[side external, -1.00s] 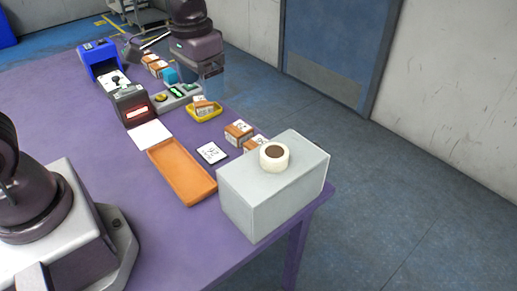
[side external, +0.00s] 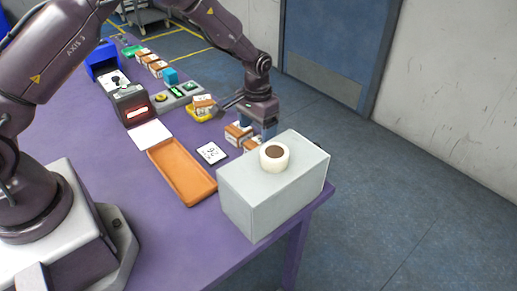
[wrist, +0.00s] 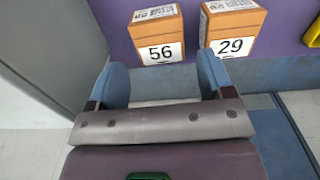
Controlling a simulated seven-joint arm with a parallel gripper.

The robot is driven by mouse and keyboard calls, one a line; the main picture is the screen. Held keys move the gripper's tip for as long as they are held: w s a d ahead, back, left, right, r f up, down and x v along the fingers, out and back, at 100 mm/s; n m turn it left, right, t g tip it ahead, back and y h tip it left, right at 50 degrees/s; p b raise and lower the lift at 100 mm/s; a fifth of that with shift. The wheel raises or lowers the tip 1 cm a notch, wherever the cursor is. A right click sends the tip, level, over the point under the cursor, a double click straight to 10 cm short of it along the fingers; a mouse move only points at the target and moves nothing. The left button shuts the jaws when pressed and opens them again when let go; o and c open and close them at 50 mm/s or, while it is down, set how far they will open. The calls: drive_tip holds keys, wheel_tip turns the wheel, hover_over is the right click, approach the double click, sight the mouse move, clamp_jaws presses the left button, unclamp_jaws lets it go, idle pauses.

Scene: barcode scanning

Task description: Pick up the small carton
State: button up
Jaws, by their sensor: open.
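Two small brown-and-white cartons stand side by side near the table's far edge. In the wrist view one carton (wrist: 158,38) is labelled 56 and the other carton (wrist: 232,30) is labelled 29. In the side view the 29 carton (side external: 238,133) and the 56 carton (side external: 251,144) stand just left of the large grey box; the latter is partly hidden. My gripper (side external: 257,127) is open and empty above and close to them. In the wrist view its fingers (wrist: 163,82) are apart, with the 56 carton ahead between them; the right finger slightly overlaps the 29 carton's edge.
The tall grey box (side external: 245,196) with a tape roll (side external: 274,156) on it stands close beside the cartons. A yellow tray (side external: 197,117) holds another carton. An orange tray (side external: 186,183) and a numbered plate (side external: 211,153) lie nearer. More cartons stand at the back.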

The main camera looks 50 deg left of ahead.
sight(258, 144)
drive_tip(key=shift+f, duration=3.15)
drive_tip(key=shift+c, duration=0.4)
drive_tip(key=c, duration=0.7)
